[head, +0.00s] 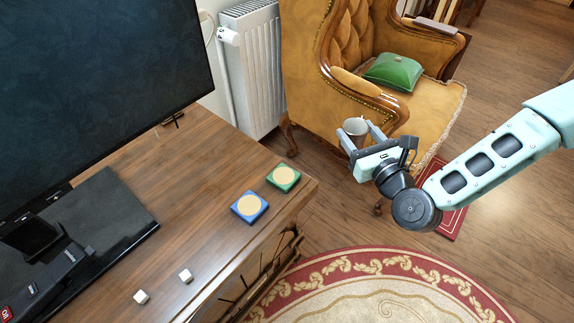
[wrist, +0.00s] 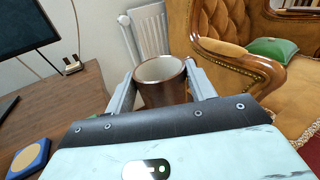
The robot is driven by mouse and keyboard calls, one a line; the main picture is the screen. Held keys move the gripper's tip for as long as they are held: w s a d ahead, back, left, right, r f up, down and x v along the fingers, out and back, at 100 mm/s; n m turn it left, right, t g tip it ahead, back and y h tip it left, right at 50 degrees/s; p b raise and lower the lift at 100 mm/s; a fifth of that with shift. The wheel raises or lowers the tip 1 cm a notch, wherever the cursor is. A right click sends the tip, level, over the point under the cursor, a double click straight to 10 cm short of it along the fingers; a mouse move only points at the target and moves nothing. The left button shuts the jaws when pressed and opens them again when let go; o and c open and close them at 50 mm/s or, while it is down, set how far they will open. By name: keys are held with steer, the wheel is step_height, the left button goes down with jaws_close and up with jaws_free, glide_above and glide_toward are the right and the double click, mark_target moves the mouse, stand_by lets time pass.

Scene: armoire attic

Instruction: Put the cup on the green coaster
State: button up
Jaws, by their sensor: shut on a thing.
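My gripper (head: 360,138) is shut on the cup (head: 355,126) and holds it in the air, right of the desk's edge and in front of the armchair. In the wrist view the cup (wrist: 160,84) is upright between the fingers, with a pale inside and a brownish outside. The green coaster (head: 283,178) lies on the desk near its right corner, to the left of and apart from my gripper. It has a round tan centre and nothing on it.
A blue coaster (head: 249,207) lies close beside the green one; it also shows in the wrist view (wrist: 28,158). Two small white cubes (head: 141,296) (head: 186,276) sit on the desk (head: 185,215). A monitor (head: 100,80) stands at the left. An armchair (head: 430,110) stands behind my gripper.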

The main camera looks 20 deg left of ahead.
steer(key=s+a+r+n+g+y+p, duration=0.25)
steer(key=s+a+r, duration=0.45)
steer(key=s+a, duration=0.45)
steer(key=g+b, duration=0.1)
steer(key=b, duration=0.1)
glide_above(288, 180)
steer(key=shift+n+y, duration=0.25)
steer(key=shift+y, duration=0.2)
steer(key=shift+f, duration=4.9)
steer(key=shift+f, duration=0.1)
steer(key=shift+f+b, duration=0.15)
steer(key=shift+b, duration=0.15)
steer(key=o, duration=1.1)
steer(key=shift+r, duration=0.3)
steer(key=v, duration=1.2)
